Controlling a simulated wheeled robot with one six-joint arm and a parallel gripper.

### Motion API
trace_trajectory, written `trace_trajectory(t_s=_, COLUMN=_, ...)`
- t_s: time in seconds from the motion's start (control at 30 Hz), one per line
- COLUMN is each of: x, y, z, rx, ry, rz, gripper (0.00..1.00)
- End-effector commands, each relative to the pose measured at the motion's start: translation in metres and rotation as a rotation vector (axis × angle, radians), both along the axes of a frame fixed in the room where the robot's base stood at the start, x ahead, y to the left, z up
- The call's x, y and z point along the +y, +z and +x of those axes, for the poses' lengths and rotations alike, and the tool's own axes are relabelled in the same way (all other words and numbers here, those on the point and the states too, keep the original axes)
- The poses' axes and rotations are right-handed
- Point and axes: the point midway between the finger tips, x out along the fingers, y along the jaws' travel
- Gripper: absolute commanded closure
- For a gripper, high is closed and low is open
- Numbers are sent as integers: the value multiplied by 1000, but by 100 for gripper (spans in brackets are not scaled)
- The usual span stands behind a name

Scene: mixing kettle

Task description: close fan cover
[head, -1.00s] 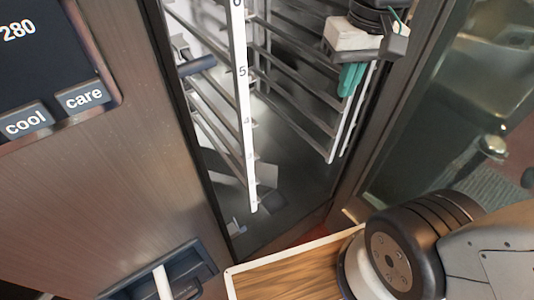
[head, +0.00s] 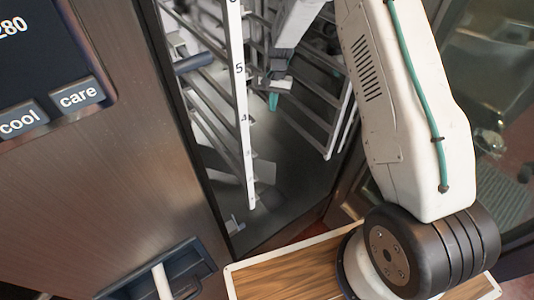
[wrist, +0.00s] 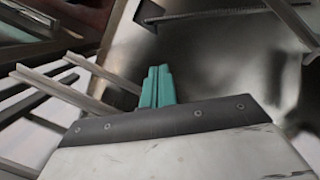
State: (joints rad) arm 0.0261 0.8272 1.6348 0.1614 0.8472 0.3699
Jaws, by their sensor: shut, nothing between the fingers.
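My gripper shows teal fingertips (head: 273,101) in the head view, inside the open oven chamber beside the rack rails. The wrist view shows the teal fingers (wrist: 157,88) pressed together with nothing between them. Ahead of them and to the right is a shiny metal panel (wrist: 215,60) with dark smears; I cannot tell whether it is the fan cover or a chamber wall. In the head view, a dark grey-blue cylindrical part (head: 194,63) sits at the left inside the chamber, behind the numbered white upright. No fan cover can be made out for certain.
Rack rails (head: 310,115) line the chamber, with a white numbered upright (head: 241,110) at the front left. More rails (wrist: 75,95) lie close left of the fingers in the wrist view. The control panel front (head: 110,170) is at the left. The chamber floor looks open.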

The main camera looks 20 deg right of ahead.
Motion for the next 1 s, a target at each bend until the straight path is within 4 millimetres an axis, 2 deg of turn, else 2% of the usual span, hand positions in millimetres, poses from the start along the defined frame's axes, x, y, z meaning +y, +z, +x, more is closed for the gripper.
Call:
trace_trajectory(t_s=0.03, x=0, y=-30, z=4, rx=18, ry=-19, rz=1, gripper=100)
trace_trajectory(t_s=0.1, x=0, y=-62, z=8, rx=31, ry=-43, rz=1, gripper=100)
trace_trajectory(t_s=0.2, x=0, y=-97, z=10, rx=46, ry=-70, rz=-1, gripper=100)
trace_trajectory(t_s=0.3, x=0, y=-118, z=11, rx=54, ry=-84, rz=-2, gripper=100)
trace_trajectory(t_s=0.57, x=3, y=-148, z=6, rx=59, ry=-91, rz=-2, gripper=100)
trace_trajectory(t_s=0.97, x=14, y=-228, z=-11, rx=60, ry=-91, rz=-3, gripper=100)
trace_trajectory(t_s=1.0, x=20, y=-224, z=-17, rx=56, ry=-89, rz=-2, gripper=100)
